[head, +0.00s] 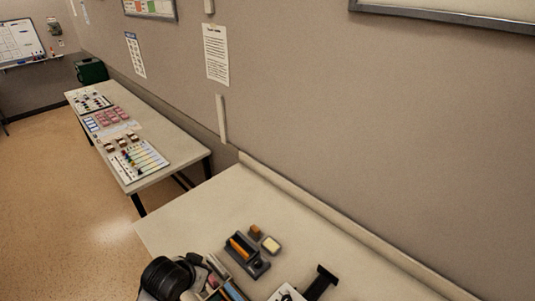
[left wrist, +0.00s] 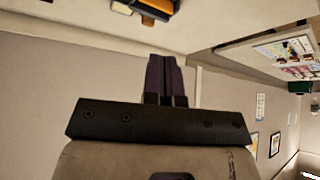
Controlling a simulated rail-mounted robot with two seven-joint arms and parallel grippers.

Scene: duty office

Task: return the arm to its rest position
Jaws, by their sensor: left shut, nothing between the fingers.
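My left gripper (left wrist: 166,80) shows in the left wrist view, its dark fingers together with nothing between them. It is apart from the desk items and has the wall behind it. In the head view a black rounded part of my left arm shows at the bottom left, over the near desk's edge. My right gripper is in neither view.
A farther table (head: 180,161) carries boards and cards. The wall (head: 340,110) rises behind.

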